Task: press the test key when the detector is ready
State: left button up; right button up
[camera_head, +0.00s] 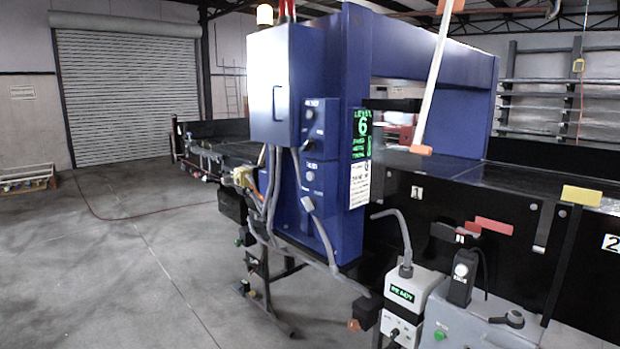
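The detector (350,45) is a large blue arch over a dark conveyor belt (510,183), with a blue cabinet on its left side. A black display (361,135) on it shows green text with a large 6. A white-grey box (413,303) at the lower middle has a lit green sign (402,293) that seems to read READY. I cannot tell for sure which control is the test key. Candidates are a round white button on a black housing (461,275), a green button (440,335), and small knobs on the blue panels (312,170). Neither gripper is in view.
A white rod with orange ends (437,75) slants above the belt. Grey cables (325,240) hang down the detector's front. Grey control housing (480,325) fills the lower right. The concrete floor (130,250) on the left is mostly clear, up to a roller shutter (130,95).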

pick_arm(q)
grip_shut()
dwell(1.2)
